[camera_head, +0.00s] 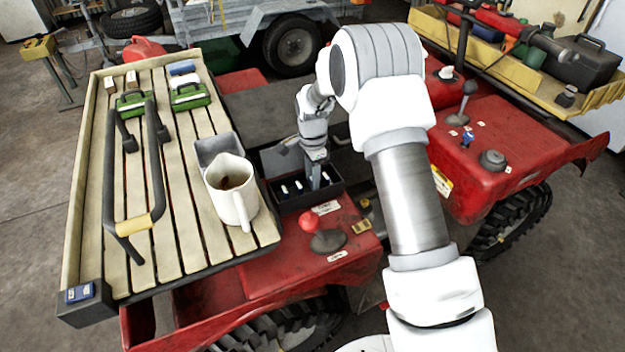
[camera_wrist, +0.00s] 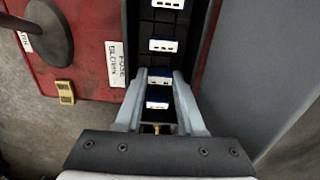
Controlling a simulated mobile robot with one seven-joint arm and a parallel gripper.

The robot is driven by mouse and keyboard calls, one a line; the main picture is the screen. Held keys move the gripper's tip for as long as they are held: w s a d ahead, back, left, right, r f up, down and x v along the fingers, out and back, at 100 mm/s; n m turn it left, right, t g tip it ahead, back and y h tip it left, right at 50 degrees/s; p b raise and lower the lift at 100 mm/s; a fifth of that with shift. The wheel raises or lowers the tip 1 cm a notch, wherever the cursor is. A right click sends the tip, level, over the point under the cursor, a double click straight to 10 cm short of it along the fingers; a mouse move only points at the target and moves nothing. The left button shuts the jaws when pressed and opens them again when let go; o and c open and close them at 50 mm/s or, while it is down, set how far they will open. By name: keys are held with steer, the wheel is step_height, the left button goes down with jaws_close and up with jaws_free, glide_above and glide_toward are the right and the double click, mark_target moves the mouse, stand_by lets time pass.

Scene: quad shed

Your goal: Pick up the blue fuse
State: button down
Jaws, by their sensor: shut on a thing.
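Several blue-and-white fuses stand in a row in a dark open fuse box (camera_head: 290,204) on the red vehicle body. My gripper (camera_head: 316,184) reaches down into this box, pointing downward. In the wrist view, my gripper (camera_wrist: 158,77) is shut on a blue-and-white fuse (camera_wrist: 157,80) between its fingertips. Another fuse (camera_wrist: 157,103) shows closer to the gripper's base, and another fuse (camera_wrist: 165,45) stands farther along the row. The lower part of the gripped fuse is hidden, so I cannot tell whether it is still seated.
A grey wall or lid (camera_wrist: 255,70) rises close to the right of the box in the wrist view. A slatted rack (camera_head: 185,235) with a white mug (camera_head: 232,190) lies to the left.

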step_height(320, 180, up, 4)
steer(key=shift+d+r, duration=0.15)
steer(key=shift+r, duration=0.1)
steer(key=s+d+r, duration=0.5)
steer(key=d+r, duration=0.1)
steer(key=d, duration=0.4)
steer(key=shift+r, duration=0.2)
